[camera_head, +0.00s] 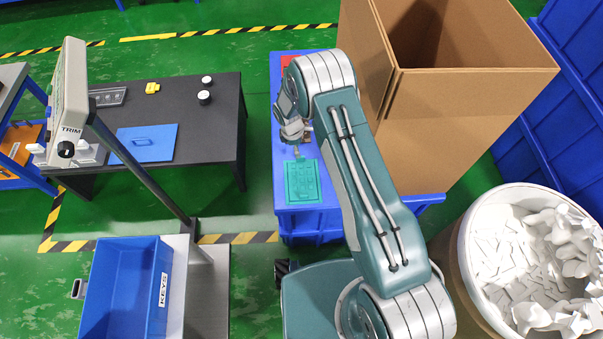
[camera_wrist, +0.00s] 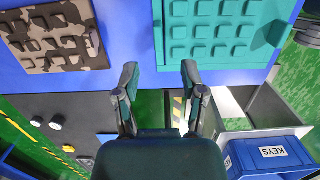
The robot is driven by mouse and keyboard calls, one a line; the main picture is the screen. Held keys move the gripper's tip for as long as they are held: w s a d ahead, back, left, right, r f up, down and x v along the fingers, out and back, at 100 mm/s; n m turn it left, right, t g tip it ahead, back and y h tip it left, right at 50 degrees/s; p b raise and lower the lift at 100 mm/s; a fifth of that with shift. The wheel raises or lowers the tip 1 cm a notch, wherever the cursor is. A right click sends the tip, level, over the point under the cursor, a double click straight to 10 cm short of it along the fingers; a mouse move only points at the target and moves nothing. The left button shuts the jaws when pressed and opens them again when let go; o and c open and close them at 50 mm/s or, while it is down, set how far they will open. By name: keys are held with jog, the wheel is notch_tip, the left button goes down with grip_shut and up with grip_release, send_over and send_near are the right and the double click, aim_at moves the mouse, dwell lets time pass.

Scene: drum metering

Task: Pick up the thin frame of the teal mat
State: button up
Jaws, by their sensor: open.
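The teal mat (camera_head: 302,183) lies flat near the front end of a blue surface. It has a raised thin frame (camera_wrist: 158,32) around rows of square buttons. In the wrist view, the mat (camera_wrist: 215,52) fills the upper right, its far part cut off by the picture's top. My gripper (camera_head: 298,150) is just beyond the mat's far edge in the head view. In the wrist view, my gripper (camera_wrist: 160,72) is open and empty, its fingertips apart near the mat's lower left corner. Whether a finger touches the frame I cannot tell.
A brown camouflage pad (camera_wrist: 52,38) lies beside the mat. A tall cardboard box (camera_head: 460,110) stands at right, above a white-filled drum (camera_head: 540,260). At left are a dark table (camera_head: 200,130), a TRIM device (camera_head: 68,100) and a blue KEYS bin (camera_head: 125,290).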

jog(key=f, duration=0.2)
jog(key=d+f, duration=0.1)
jog(key=f, duration=0.2)
jog(key=shift+w+f, duration=0.15)
jog(key=shift+f, duration=0.15)
grip_shut()
